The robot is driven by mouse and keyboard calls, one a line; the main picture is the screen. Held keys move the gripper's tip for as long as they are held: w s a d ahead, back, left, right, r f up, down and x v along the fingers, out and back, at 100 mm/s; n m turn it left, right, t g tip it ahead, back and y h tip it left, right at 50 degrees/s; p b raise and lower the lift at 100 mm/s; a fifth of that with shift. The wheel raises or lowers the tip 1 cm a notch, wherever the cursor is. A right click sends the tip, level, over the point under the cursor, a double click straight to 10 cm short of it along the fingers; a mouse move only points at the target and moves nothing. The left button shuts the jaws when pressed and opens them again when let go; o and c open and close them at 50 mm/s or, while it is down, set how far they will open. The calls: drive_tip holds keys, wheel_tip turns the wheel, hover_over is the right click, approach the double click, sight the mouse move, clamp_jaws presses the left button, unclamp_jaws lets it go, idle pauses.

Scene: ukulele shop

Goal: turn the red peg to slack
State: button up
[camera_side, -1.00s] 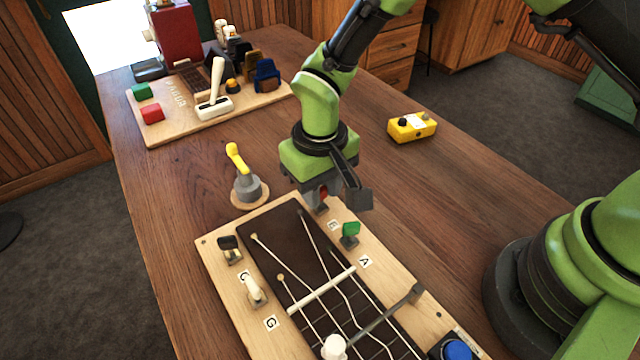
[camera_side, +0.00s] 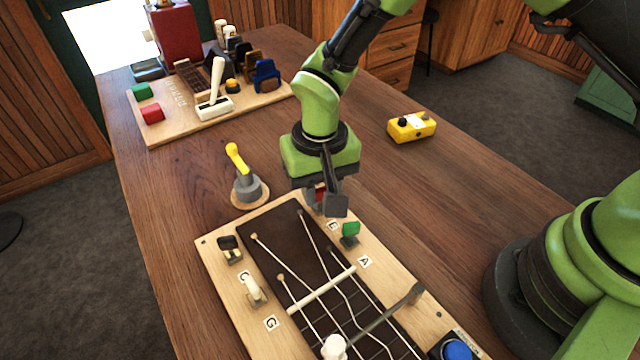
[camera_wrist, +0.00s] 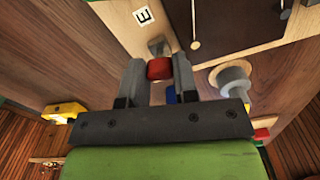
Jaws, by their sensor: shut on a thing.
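The red peg (camera_wrist: 159,68) sits between the two fingers of my gripper (camera_wrist: 158,75) in the wrist view, beside the label E (camera_wrist: 143,16). My gripper (camera_side: 320,195) is shut on it at the far right corner of the wooden string board (camera_side: 222,262). In the side view only a sliver of the red peg (camera_side: 320,191) shows behind the gripper. The green peg (camera_side: 350,230) stands just in front of it, near label A. The black peg (camera_side: 229,245) and the white peg (camera_side: 253,287) stand on the board's left edge.
A yellow-handled lever (camera_side: 240,172) on a round base stands left of my gripper. A yellow box (camera_side: 411,126) lies to the right. A second wooden board (camera_side: 180,128) with blocks and a white lever is behind. A blue button (camera_side: 457,350) is at the front right.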

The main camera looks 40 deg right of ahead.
drive_tip(key=o, duration=0.9)
wheel_tip(320, 180, up, 10)
drive_tip(key=shift+r, duration=0.1)
wheel_tip(320, 180, up, 7)
drive_tip(key=t+y, duration=0.1)
hover_over(321, 188)
drive_tip(key=s+d, duration=0.1)
drive_tip(key=d, duration=0.3)
drive_tip(key=s+d+r+t, duration=0.3)
drive_tip(key=s+d+r, duration=0.2)
drive_tip(key=r, duration=0.2)
drive_tip(key=s+d+t, duration=0.1)
drive_tip(key=s, duration=0.2)
drive_tip(key=s+d+r+t, duration=0.1)
drive_tip(key=s+d, duration=0.1)
drive_tip(key=s, duration=0.2)
drive_tip(key=s+d+r+m+t+y, duration=0.1)
drive_tip(key=s, duration=0.2)
drive_tip(key=shift+s+d+r, duration=0.2)
drive_tip(key=shift+s+d, duration=0.1)
drive_tip(key=shift+s, duration=0.05)
